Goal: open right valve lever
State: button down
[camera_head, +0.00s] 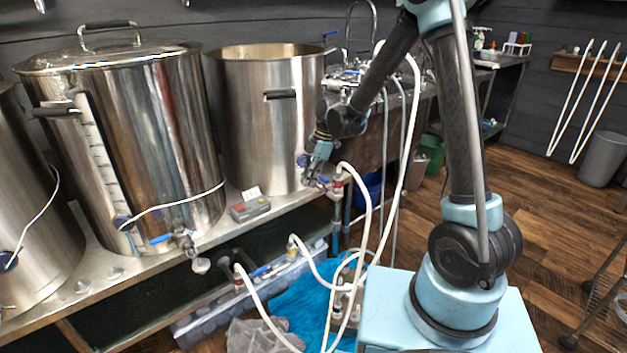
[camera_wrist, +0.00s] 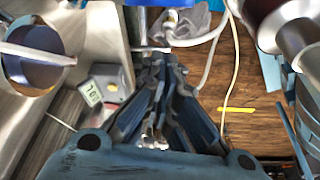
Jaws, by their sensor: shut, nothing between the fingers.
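The right kettle (camera_head: 268,120) is a tall open steel pot on the bench. Its valve sits low on its front right, with a small blue lever (camera_head: 323,180) partly hidden by my gripper (camera_head: 312,168). My gripper is shut and empty, pointing down close beside this valve. I cannot tell whether it touches the lever. In the wrist view my gripper (camera_wrist: 154,60) reaches up the picture, its tips near a thin steel part and a blue piece (camera_wrist: 172,18). The left kettle (camera_head: 150,130) has its own valve with a blue lever (camera_head: 161,239).
A grey-red digital controller (camera_head: 250,208) sits on the bench between the valves. White hoses (camera_head: 362,205) loop beside and below my gripper. A sink with a tall faucet (camera_head: 362,25) stands behind. Blue cloth (camera_head: 300,305) lies under the hoses.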

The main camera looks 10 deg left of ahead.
jog(key=w+v, duration=0.1)
jog(key=v, duration=0.8)
jog(key=s+d+r+m+t, duration=0.15)
jog(key=d+m, duration=0.25)
jog(key=d, duration=0.4)
jog(key=s+d+r+m, duration=0.3)
jog(key=d+m, duration=0.1)
jog(key=d, duration=0.4)
jog(key=s+d+r+m+t, duration=0.1)
jog(key=s+d+r+m, duration=0.2)
jog(key=d, duration=0.5)
jog(key=s+d+f+m+t+h, duration=0.1)
jog(key=s+d+f+m, duration=0.3)
jog(key=s+d+m, duration=0.3)
jog(key=s+d+f+m+t+h, duration=0.1)
jog(key=s+d+f+m, duration=0.3)
jog(key=s+d+m, duration=0.4)
jog(key=d, duration=0.3)
jog(key=shift+s+f+h, duration=0.15)
jog(key=shift+s+h, duration=0.2)
jog(key=shift+h, duration=0.05)
